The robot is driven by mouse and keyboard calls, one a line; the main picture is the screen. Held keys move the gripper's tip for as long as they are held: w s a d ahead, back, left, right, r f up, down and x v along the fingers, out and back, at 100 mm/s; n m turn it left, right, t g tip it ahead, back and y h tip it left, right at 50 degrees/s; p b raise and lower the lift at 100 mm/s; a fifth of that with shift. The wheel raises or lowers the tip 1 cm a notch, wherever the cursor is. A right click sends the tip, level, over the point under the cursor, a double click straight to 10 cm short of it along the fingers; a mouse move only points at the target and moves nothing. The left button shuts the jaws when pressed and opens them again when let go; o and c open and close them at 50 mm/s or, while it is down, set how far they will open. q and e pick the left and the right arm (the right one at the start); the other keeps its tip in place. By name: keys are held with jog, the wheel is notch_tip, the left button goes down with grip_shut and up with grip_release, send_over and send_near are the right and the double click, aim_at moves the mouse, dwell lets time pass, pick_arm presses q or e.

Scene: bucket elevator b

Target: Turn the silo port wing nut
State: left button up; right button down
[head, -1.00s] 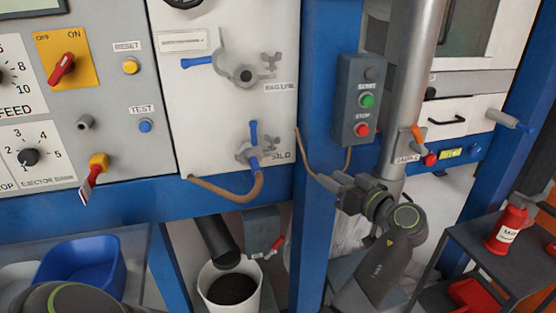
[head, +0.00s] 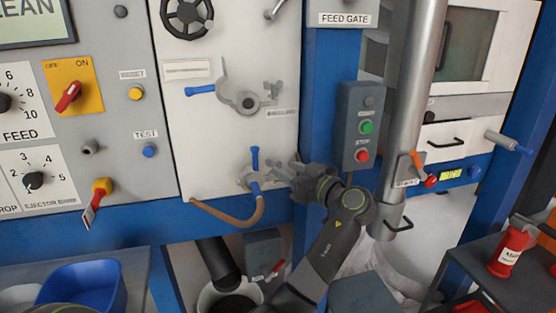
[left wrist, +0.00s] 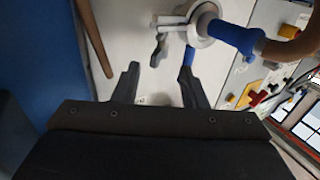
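The silo port (head: 249,178), grey with a blue upright handle (head: 255,158) and a blue hose fitting, sits low on the white panel. My left gripper (head: 284,171) is just right of it, fingers toward the port. In the left wrist view the grey wing nut (left wrist: 159,50) lies just beyond and between the two spread dark fingertips of the left gripper (left wrist: 159,72), apparently not gripped. The port's blue handle (left wrist: 188,57) is by the right fingertip. In the head view the gripper overlaps the wing nut's area, so it is hard to make out. My right gripper is not in view.
A brown hose (head: 232,216) loops below the port. A blue post (head: 318,110) and a start/stop box (head: 361,125) stand to the right. A similar upper port (head: 246,102) with its own wing nut is above. A bucket (head: 210,297) stands below.

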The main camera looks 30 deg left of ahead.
aim_at(276, 164)
pick_arm(q)
jog(key=shift+p+x, duration=0.3)
jog(key=shift+x, duration=1.75)
jog(key=shift+c, duration=0.5)
